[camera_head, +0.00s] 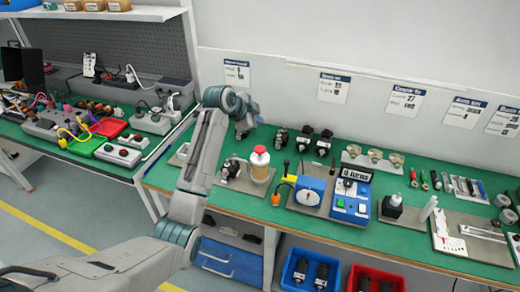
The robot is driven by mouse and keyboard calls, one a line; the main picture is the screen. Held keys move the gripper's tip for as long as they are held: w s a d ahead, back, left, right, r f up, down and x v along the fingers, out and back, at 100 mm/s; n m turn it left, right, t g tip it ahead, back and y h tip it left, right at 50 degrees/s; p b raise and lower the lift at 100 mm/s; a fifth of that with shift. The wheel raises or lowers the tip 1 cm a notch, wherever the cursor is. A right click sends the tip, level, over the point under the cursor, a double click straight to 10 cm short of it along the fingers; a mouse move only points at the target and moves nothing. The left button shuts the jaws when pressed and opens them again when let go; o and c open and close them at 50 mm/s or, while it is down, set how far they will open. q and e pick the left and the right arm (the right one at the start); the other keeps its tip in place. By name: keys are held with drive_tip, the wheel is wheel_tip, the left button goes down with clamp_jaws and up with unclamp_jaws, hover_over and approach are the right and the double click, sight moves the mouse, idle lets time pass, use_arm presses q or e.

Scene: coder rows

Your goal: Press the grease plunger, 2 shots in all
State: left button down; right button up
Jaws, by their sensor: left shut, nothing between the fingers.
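A bottle (260,165) with a white upper part, an amber lower part and a reddish cap stands upright on the green bench. It may be the grease dispenser; a separate plunger is too small to make out. My left arm rises from the bottom left and bends over at the wrist. My left gripper (240,136) is shut and empty, to the left of the bottle and farther back, apart from it in the picture. The fingertips are small and hard to see. My right gripper is not in view.
A small dark fitting (230,168) sits just left of the bottle. A blue-and-white device (309,191) and a blue control box (350,197) stand to its right. Blue (310,270) and red (377,279) bins are below. Another cluttered bench (70,135) is at left.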

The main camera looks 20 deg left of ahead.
use_arm(q)
drive_tip(key=b, duration=0.6)
hover_over(261, 148)
drive_tip(key=s, duration=0.1)
drive_tip(key=f, duration=0.5)
drive_tip(key=a+f, duration=0.1)
drive_tip(key=f, duration=0.1)
drive_tip(key=shift+s+f, duration=0.15)
drive_tip(key=shift+f, duration=0.55)
drive_tip(key=shift+f, duration=0.2)
idle(0.4)
drive_tip(key=shift+f, duration=0.2)
drive_tip(key=shift+s+f, duration=0.1)
drive_tip(key=shift+f, duration=0.9)
idle(0.8)
idle(0.4)
